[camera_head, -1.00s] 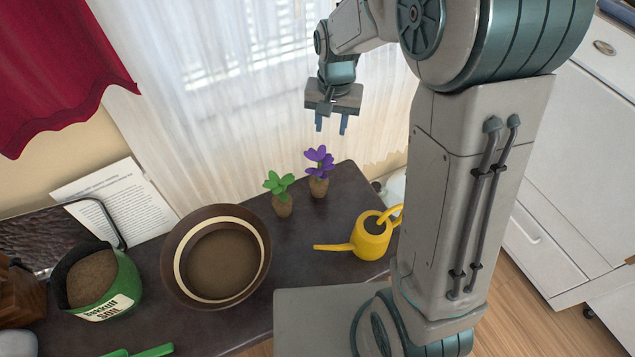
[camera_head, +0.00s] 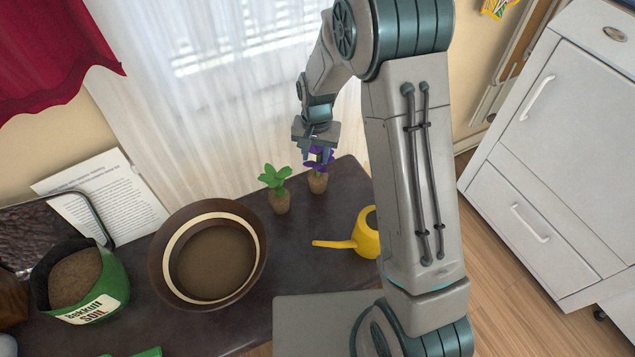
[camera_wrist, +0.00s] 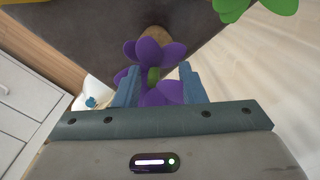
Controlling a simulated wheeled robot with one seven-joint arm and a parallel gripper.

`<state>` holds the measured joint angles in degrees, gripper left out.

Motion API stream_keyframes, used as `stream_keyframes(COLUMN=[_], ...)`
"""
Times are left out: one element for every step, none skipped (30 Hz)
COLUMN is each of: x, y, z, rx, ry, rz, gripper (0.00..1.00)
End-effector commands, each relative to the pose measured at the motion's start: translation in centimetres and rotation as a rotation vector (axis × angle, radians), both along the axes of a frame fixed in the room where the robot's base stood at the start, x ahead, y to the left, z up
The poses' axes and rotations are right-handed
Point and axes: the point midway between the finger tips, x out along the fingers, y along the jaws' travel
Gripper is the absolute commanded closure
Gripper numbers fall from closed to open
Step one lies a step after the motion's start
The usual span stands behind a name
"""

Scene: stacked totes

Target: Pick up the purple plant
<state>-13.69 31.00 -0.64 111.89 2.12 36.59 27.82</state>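The purple plant (camera_head: 318,182) stands upright near the back right edge of the dark table, its root ball brown and its purple leaves partly hidden by my gripper. My gripper (camera_head: 317,154) is right over it, pointing down, at the height of the leaves. In the wrist view the purple leaves (camera_wrist: 157,52) and green stem lie at and between the two blue fingers. My gripper (camera_wrist: 157,78) is open, with a gap between the fingers; whether they touch the plant I cannot tell. The brown root ball shows beyond the fingertips.
A green plant (camera_head: 277,190) stands close to the left of the purple one. A yellow watering can (camera_head: 366,236) is at the right, partly behind my arm. A large brown pot (camera_head: 162,255) and a green soil bag (camera_head: 107,285) are further left. A white curtain hangs behind the table.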

Motion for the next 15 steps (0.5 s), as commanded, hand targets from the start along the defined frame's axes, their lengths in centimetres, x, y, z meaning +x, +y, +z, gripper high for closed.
stream_keyframes(x=[0.0,0.0,0.0,-0.1,-0.1,-0.1,-0.1,0.0,-0.1,0.0,0.0,0.0,0.0,0.0,0.0], y=[-0.1,-0.2,-0.3,-0.4,-0.5,-0.7,-0.8,-0.7,-0.7,-0.7,-0.7,-0.7,-0.7,-0.7,-0.7], z=[-0.5,-0.9,-1.4,-1.9,-2.4,-3.0,-3.5,-3.9,-4.5,-4.8,-4.9,-5.1,-5.1,-5.0,-5.0], rx=[-0.001,-0.001,-0.001,0.0,-0.001,-0.001,-0.001,-0.001,-0.001,-0.001,0.0,-0.001,0.0,0.0,0.0], ry=[0.001,0.001,0.001,0.002,0.003,0.004,0.003,0.003,0.003,0.003,0.002,0.001,0.0,0.0,0.0], rz=[-0.001,-0.001,-0.001,-0.001,-0.001,-0.002,-0.001,0.0,0.0,0.0,0.0,0.0,0.0,0.0,0.0], gripper=[0.63,0.63,0.63,0.63,0.63,0.63,0.63,0.63,0.63,0.63,0.63,0.63,0.63,0.63,0.63])
